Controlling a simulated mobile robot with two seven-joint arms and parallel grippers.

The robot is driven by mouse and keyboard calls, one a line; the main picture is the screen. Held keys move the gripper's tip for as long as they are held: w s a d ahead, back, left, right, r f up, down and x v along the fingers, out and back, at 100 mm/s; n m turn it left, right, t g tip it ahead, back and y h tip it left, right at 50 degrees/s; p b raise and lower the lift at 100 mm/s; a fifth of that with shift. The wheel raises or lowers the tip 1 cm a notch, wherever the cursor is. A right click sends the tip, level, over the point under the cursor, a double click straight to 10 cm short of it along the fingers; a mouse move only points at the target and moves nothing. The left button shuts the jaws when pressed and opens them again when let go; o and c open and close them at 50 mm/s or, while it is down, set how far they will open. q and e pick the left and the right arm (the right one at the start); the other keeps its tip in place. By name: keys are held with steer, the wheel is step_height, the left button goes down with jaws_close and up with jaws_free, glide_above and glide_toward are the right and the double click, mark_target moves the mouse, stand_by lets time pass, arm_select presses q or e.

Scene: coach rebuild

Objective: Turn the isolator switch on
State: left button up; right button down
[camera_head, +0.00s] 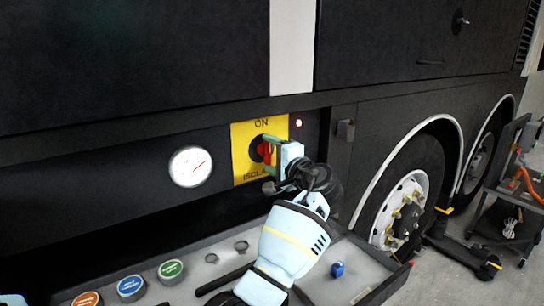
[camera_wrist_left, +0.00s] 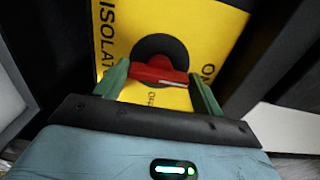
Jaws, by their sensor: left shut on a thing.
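The isolator switch is a red handle (camera_head: 266,151) on a round black base, mounted on a yellow plate (camera_head: 240,136) on the vehicle's dark side. The plate reads ON at the top and ISOLATOR below. My left gripper (camera_head: 272,153) is at the switch, its green fingers shut on the red handle. In the left wrist view the fingers (camera_wrist_left: 158,82) sit at the two ends of the red handle (camera_wrist_left: 158,72). There the handle lies roughly along the line towards the ON lettering. My right gripper is not in view.
A white gauge (camera_head: 191,166) is left of the plate. A wheel (camera_head: 403,205) and a cart (camera_head: 508,195) are to the right.

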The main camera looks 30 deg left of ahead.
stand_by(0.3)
arm_select(q)
steer(key=o, duration=1)
steer(key=shift+b+v, duration=0.35)
steer(key=shift+v, duration=3.6)
